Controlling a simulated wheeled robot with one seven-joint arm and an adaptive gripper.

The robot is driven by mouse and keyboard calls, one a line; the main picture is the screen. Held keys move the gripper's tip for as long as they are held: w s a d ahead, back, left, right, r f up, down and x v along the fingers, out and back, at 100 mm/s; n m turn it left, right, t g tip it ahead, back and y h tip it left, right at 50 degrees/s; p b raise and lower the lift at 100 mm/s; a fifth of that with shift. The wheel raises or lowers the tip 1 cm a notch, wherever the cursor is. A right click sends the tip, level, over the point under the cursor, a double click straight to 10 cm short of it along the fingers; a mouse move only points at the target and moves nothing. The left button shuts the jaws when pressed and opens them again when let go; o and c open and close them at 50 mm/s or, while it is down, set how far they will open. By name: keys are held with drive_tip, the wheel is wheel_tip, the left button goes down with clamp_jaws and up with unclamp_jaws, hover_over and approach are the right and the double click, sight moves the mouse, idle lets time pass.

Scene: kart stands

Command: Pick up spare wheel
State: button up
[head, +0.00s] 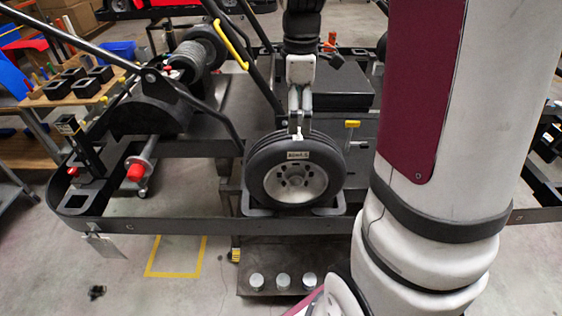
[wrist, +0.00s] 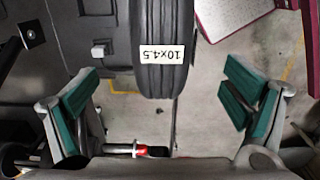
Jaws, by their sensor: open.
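The spare wheel (head: 294,169) is a black tyre with a grey rim. It stands upright in a dark holder (head: 255,208) on the black kart stand, with a pale label on its top. In the wrist view the tyre (wrist: 161,40) shows from above, with its "10x4.5" label facing me. My gripper (head: 299,112) is above the wheel in the head view. In the wrist view my gripper (wrist: 162,100) is open, its two green-padded fingers wide apart, one to each side of the tyre's line. The tyre's end appears between and beyond the pads, and I see no contact.
A red-tipped bar (head: 136,172) and a roller (head: 195,60) are at left. A low base with several pale discs (head: 283,281) lies below. The floor at left is mostly clear.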

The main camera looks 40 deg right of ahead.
sight(297, 146)
wheel_tip(297, 146, down, 6)
drive_tip(key=shift+r, duration=0.2)
drive_tip(key=f, duration=0.1)
drive_tip(key=f+p, duration=0.1)
drive_tip(key=f, duration=0.2)
drive_tip(key=shift+s, duration=0.25)
drive_tip(key=shift+f, duration=0.6)
drive_tip(key=shift+w+d+r, duration=0.1)
drive_tip(key=c, duration=2)
